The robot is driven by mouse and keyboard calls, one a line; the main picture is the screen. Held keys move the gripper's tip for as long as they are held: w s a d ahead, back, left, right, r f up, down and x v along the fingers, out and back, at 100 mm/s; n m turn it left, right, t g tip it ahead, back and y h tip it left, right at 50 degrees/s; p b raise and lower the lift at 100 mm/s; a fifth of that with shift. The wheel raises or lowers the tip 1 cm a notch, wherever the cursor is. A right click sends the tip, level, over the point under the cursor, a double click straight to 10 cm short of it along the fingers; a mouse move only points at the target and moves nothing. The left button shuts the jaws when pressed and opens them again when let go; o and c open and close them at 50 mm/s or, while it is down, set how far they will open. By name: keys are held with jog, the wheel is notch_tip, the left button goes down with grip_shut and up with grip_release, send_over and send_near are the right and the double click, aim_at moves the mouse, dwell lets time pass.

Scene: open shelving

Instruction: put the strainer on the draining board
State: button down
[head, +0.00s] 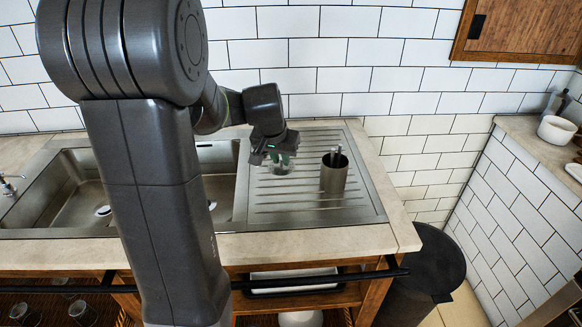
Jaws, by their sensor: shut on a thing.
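My gripper (280,157) points down over the left part of the ribbed steel draining board (300,210). It is shut on a small, greyish, see-through thing, seemingly the strainer (281,168). The fingers hide part of it, and its full shape is too small to make out. It is low over the board; I cannot tell whether it touches the ribs. The draining board lies to the right of the sink basins.
A metal cup with utensils (334,175) stands on the board, right of my gripper. The sink basin (90,200) is at left, partly behind my arm. A tiled wall (330,55) rises behind. A dark bin (432,262) stands at right.

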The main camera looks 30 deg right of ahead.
notch_tip(320, 180, down, 9)
jog(key=shift+s, duration=0.1)
dwell(0.3)
jog(key=shift+f, duration=0.2)
jog(key=c, duration=1.4)
grip_release()
jog(key=shift+o, duration=0.2)
jog(key=shift+r, duration=0.4)
jog(key=v, duration=1.1)
jog(key=shift+r, duration=0.3)
jog(key=shift+s+a, duration=0.1)
